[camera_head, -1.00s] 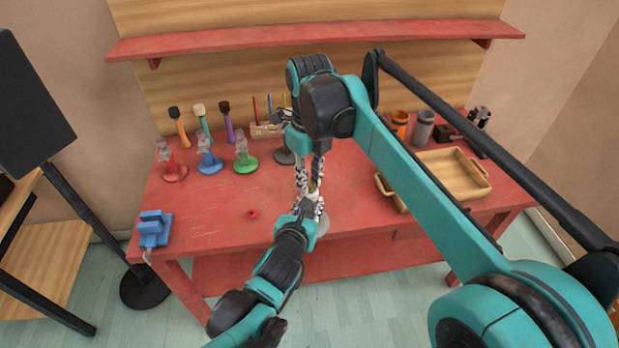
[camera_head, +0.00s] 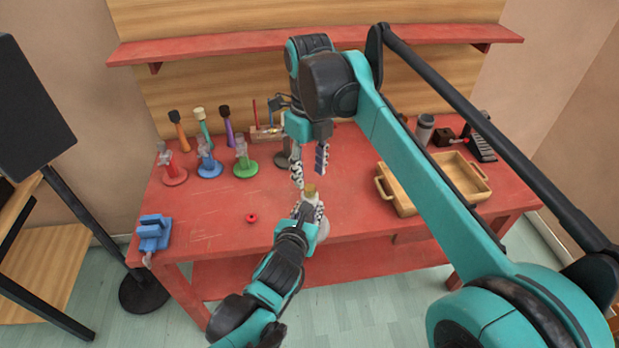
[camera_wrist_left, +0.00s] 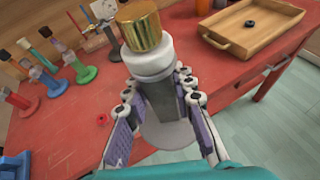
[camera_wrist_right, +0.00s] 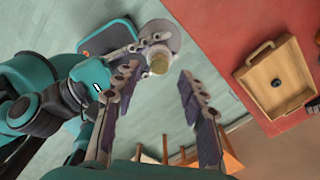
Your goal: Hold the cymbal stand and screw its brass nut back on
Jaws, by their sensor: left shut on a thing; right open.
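My left gripper (camera_head: 310,211) is shut on the stand's post below the collar. My right gripper (camera_head: 309,178) points down above the nut, open and empty. In the right wrist view the nut (camera_wrist_right: 159,63) lies beyond the fingers, apart from them. The thread under the nut is hidden.
A wooden tray (camera_head: 385,186) with a small black piece (camera_wrist_right: 276,82) is at the right. A red ring (camera_head: 252,217) lies left of the stand. A blue vise (camera_head: 153,231) and red, blue and green stands (camera_head: 244,164) are at the left.

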